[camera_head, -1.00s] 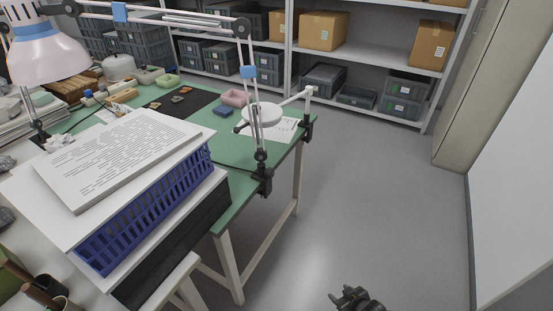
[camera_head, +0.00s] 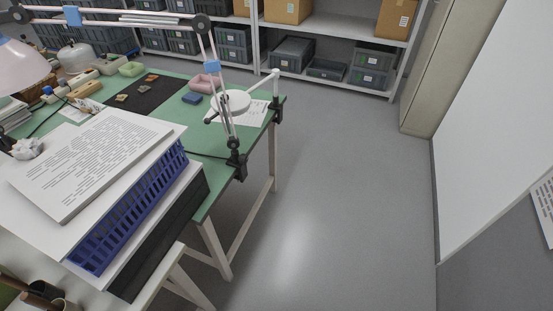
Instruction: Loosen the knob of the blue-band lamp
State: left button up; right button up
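The blue-band lamp has a pale double-bar arm (camera_head: 205,45) with blue bands (camera_head: 213,67). It rises from a black clamp (camera_head: 236,165) on the green table's right edge, bends at a dark round elbow joint (camera_head: 199,25) and runs left along the top of the view. A second dark joint (camera_head: 22,14) is at the upper left. Its pale pinkish shade (camera_head: 18,68) is cut off by the left edge. Which dark part is the knob, I cannot tell. Neither of my grippers is in view.
A white round-headed lamp or magnifier (camera_head: 232,102) is clamped close by on the green table (camera_head: 203,208). A paper stack (camera_head: 90,160) lies above a blue basket (camera_head: 130,205) at the front left. Shelves (camera_head: 335,28) stand behind. The grey floor (camera_head: 340,190) to the right is clear.

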aim_at(243, 158)
jog(key=z, duration=1)
jog(key=i, duration=3.9)
jog(key=u, duration=5.1)
